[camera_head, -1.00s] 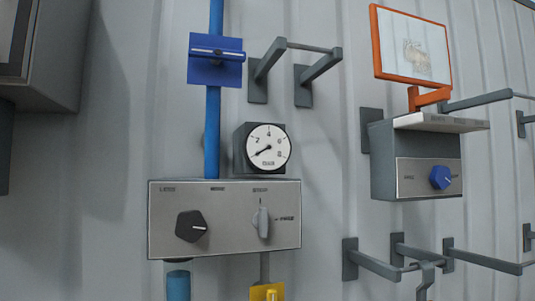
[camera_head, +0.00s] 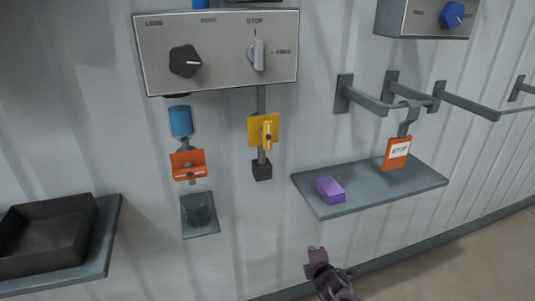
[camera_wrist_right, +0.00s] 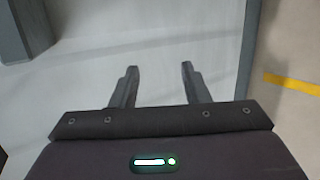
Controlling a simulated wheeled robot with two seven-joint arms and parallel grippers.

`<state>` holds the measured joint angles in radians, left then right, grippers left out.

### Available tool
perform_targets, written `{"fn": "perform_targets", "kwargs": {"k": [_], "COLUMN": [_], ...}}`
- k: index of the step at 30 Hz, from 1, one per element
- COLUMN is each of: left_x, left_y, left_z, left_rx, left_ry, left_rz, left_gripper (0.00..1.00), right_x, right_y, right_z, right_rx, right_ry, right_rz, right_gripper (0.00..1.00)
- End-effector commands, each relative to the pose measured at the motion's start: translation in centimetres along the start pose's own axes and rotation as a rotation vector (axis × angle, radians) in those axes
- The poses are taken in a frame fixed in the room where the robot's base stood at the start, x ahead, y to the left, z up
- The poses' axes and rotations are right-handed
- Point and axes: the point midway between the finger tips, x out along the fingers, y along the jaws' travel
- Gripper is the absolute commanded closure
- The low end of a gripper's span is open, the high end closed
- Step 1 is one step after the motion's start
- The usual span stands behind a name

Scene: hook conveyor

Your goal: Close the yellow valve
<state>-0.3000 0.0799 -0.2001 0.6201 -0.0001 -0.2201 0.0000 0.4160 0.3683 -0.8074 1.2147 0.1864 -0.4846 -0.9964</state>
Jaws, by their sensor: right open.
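The yellow valve (camera_head: 264,131) sits on a thin grey vertical pipe below the control panel in the head view. It has a square yellow plate and a small yellow handle with a pale line that runs up and down, along the pipe. My right gripper (camera_head: 317,257) is low in the head view, below and to the right of the valve and apart from it. In the right wrist view my right gripper (camera_wrist_right: 159,72) is open, with nothing between its fingers. The valve cannot be made out in the wrist view. My left gripper is out of view.
The control panel (camera_head: 220,75) has a black knob and a grey switch. An orange valve (camera_head: 188,166) is left of the yellow one, above a small shelf with a dark green cup (camera_head: 198,209). A shelf (camera_head: 345,208) at right holds a purple block (camera_head: 330,190). A black tray (camera_head: 45,235) is at left.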

Motion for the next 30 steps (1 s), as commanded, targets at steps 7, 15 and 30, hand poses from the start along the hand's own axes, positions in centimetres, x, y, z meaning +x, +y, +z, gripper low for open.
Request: {"fn": "perform_targets", "kwargs": {"k": [7, 15, 30], "left_x": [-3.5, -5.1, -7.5], "left_y": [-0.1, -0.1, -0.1], "left_z": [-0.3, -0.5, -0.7], "left_rx": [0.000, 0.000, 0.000], "left_ry": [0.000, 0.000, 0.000], "left_rz": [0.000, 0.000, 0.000], "left_gripper": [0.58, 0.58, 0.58], "right_x": [-10.4, -19.9, -18.0], "right_y": [26.7, 36.0, 39.5], "right_z": [-4.1, -6.6, -7.6], "right_rx": [-0.785, -1.346, -1.454], "right_ry": [-0.071, -0.244, -0.286], "right_rz": [0.388, 0.560, 0.579], "right_gripper": [0.58, 0.58, 0.58]}}
